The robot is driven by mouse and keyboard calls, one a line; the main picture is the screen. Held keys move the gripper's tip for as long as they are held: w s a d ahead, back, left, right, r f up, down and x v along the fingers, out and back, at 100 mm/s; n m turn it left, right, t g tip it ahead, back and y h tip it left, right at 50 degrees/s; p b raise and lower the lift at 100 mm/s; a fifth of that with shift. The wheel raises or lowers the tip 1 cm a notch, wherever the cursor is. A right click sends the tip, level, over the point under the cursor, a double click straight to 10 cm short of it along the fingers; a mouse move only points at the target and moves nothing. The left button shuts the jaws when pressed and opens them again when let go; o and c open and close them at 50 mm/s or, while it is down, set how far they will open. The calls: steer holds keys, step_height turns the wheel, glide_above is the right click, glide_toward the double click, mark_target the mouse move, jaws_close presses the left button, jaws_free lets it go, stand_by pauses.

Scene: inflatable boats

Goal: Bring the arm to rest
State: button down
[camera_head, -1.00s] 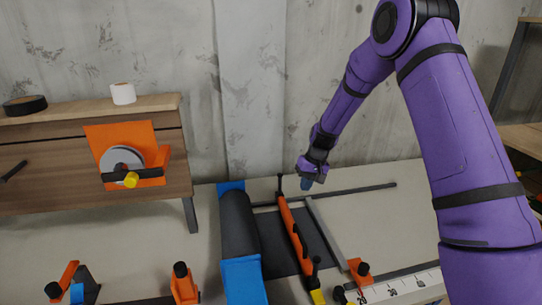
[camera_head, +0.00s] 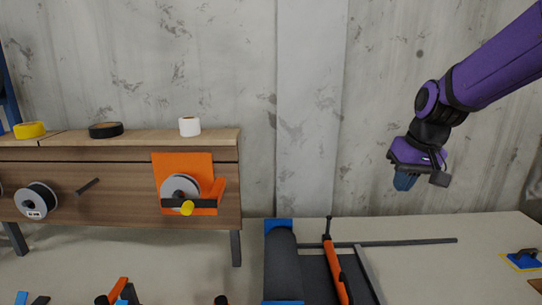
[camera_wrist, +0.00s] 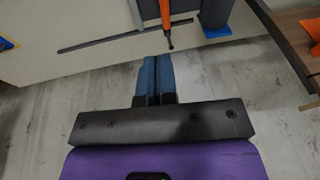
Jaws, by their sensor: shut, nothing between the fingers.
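My purple arm comes in from the upper right of the head view. My gripper (camera_head: 404,181) hangs in the air at the right, in front of the concrete wall and above the table's back part. In the wrist view my gripper (camera_wrist: 156,60) shows its two blue fingers side by side, shut with nothing between them. The orange-and-black tool (camera_head: 335,262) on the table lies below and left of my gripper in the head view. In the wrist view its black end (camera_wrist: 168,40) appears just past the fingertips, apart from them.
A wooden cabinet (camera_head: 110,165) at the left carries yellow tape (camera_head: 30,130), black tape (camera_head: 105,130) and white tape (camera_head: 190,126). An orange reel holder (camera_head: 205,170) is on its front. A black roll with blue ends (camera_head: 281,262) lies beside the tool. A blue-handled item (camera_head: 522,259) sits far right.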

steer(key=s+d+r+t, duration=0.1)
steer(key=s+r, duration=0.1)
steer(key=s, duration=0.9)
steer(key=s+d+r+t+h, duration=0.1)
steer(key=s+r, duration=0.2)
steer(key=s, duration=0.8)
steer(key=shift+s+r+t, duration=0.3)
steer(key=shift+s, duration=0.05)
